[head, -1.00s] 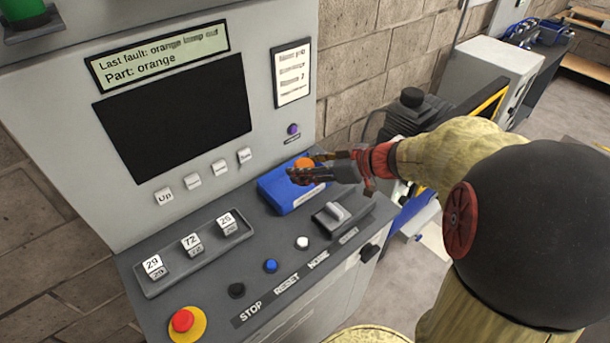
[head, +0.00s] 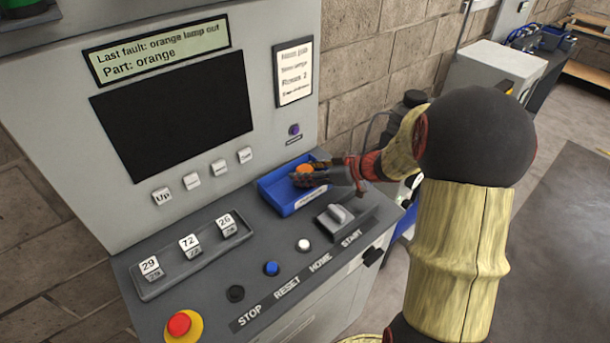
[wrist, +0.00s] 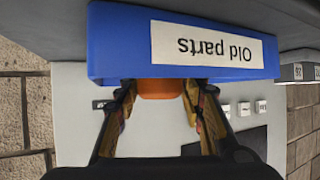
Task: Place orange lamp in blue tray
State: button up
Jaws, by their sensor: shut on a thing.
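The orange lamp (head: 304,169) is between the fingers of my gripper (head: 308,176), at the blue tray (head: 287,203) on the console. In the wrist view the lamp (wrist: 160,89) shows between the two fingers of my gripper (wrist: 160,100), partly hidden by the tray's front wall. That wall (wrist: 115,45) bears a white label reading "Old parts". In the head view my gripper reaches in from the right over the tray, and the fingers hide part of the lamp. I cannot tell whether the lamp touches the tray floor.
A grey switch block (head: 345,218) stands just right of the tray. Counter blocks (head: 190,245) sit in a rack to the left. Push buttons (head: 271,268) and a red emergency stop (head: 179,325) line the front. The upright panel with a dark screen (head: 174,129) rises behind.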

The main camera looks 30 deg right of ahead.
jog(key=shift+f+b, duration=0.35)
jog(key=o, duration=0.9)
jog(key=shift+r, duration=0.1)
